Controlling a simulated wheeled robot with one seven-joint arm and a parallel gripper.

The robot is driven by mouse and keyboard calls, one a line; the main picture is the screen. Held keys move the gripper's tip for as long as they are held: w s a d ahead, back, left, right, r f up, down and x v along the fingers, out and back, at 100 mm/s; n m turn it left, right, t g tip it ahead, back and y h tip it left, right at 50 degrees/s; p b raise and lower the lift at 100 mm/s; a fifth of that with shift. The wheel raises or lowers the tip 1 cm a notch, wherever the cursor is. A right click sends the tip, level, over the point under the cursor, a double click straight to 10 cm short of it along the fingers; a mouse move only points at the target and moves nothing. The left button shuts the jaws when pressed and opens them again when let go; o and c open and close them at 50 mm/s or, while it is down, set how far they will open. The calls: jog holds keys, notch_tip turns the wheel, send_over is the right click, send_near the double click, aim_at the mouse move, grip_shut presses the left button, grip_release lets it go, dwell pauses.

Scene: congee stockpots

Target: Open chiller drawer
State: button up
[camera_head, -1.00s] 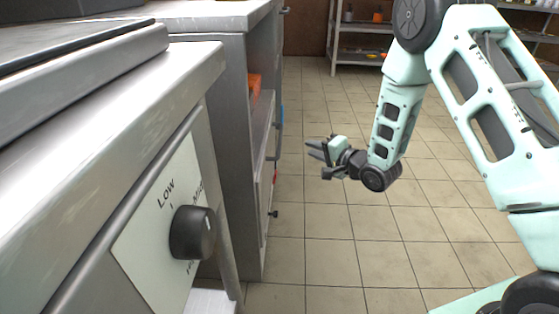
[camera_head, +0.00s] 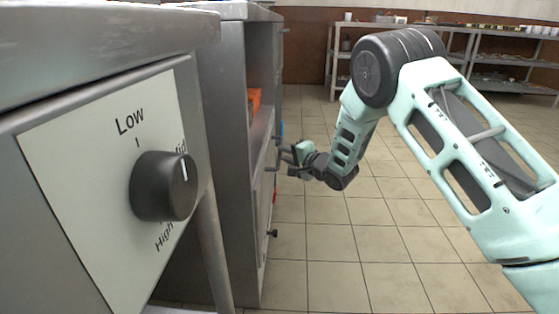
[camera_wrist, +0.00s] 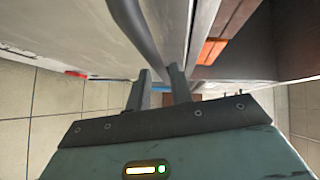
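The chiller drawer front (camera_head: 264,195) is on the grey metal cabinet, seen nearly edge-on in the head view. It looks closed. A dark bar handle (camera_head: 277,152) stands out from the front. My gripper (camera_head: 284,160) is right beside this handle, fingers pointing left toward the cabinet. In the wrist view the dark curved handle (camera_wrist: 139,32) runs down toward the gap between the fingers. My gripper also shows there (camera_wrist: 160,82), its two fingers apart. I cannot tell whether a finger touches the handle.
A stove control knob (camera_head: 164,186) stands close on the left. A small knob (camera_head: 273,233) sticks out low on the cabinet. An orange item (camera_head: 254,101) lies in the cabinet's open shelf. Shelving (camera_head: 510,58) stands at the back. The tiled floor at the right is clear.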

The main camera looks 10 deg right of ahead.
aim_at(279, 152)
jog(key=shift+b+x, duration=0.6)
jog(key=shift+x, duration=1.1)
grip_shut()
jog(key=s+d+p, duration=0.3)
jog(key=d+p, duration=0.2)
jog(key=d, duration=0.6)
jog(key=s+d+p, duration=0.4)
jog(key=d+p, duration=0.1)
jog(key=d, duration=0.7)
jog(key=s+d+p, duration=0.4)
jog(key=d+p, duration=0.1)
jog(key=d, duration=0.6)
jog(key=shift+s+d+p, duration=0.15)
jog(key=shift+d+p, duration=0.2)
jog(key=shift+p, duration=0.05)
grip_release()
jog(key=p+v, duration=0.5)
jog(key=v, duration=1.2)
jog(key=shift+p, duration=0.3)
